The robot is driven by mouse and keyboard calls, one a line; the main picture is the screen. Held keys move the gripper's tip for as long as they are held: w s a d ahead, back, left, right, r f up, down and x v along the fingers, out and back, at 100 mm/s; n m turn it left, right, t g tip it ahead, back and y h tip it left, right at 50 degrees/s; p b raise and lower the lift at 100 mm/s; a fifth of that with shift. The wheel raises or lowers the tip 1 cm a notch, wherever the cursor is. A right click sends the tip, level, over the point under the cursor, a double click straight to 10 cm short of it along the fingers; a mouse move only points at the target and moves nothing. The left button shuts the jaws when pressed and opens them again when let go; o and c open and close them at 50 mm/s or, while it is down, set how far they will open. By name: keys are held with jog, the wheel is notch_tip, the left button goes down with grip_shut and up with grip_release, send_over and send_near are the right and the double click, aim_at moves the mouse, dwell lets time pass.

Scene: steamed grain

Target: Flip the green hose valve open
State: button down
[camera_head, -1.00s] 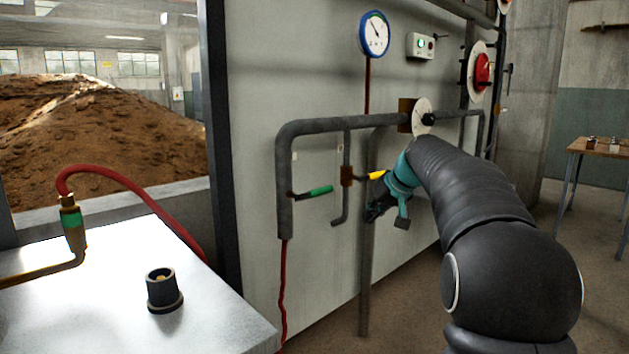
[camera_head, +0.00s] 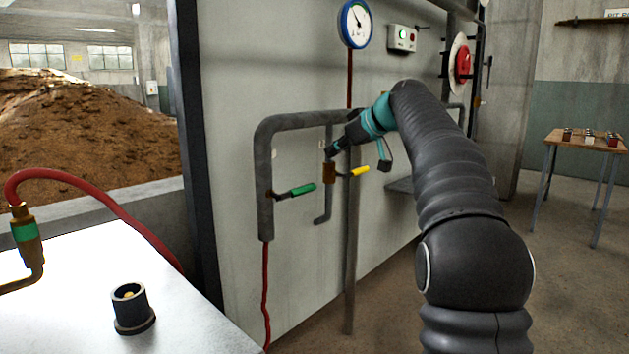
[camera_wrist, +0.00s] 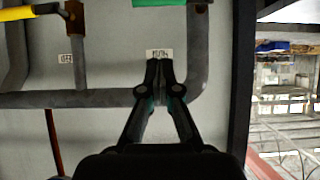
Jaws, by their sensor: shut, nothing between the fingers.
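The green valve handle (camera_head: 302,190) sticks out to the right from the thick grey pipe's vertical leg, tilted slightly up toward its tip. Its edge also shows at the top of the wrist view (camera_wrist: 158,2). My gripper (camera_head: 332,150) is shut and empty. It is above and to the right of the green handle, apart from it, close to the wall by the thin branch pipe. In the wrist view my shut fingertips (camera_wrist: 159,64) point toward a small white label (camera_wrist: 160,54) on the wall, with the green handle beyond them.
A yellow handle (camera_head: 359,171) on a brass valve (camera_head: 329,173) sits just below my gripper. The grey pipe (camera_head: 264,200) frames the area on the left and top. A metal table (camera_head: 75,300) bears a black fitting (camera_head: 131,310).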

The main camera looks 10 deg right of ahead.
aim_at(296, 192)
jog(key=s+d+f+x, duration=0.1)
jog(key=f+x, duration=0.1)
jog(key=x, duration=1)
jog(key=shift+f, duration=0.4)
jog(key=shift+w+a, duration=0.1)
jog(key=shift+w, duration=0.05)
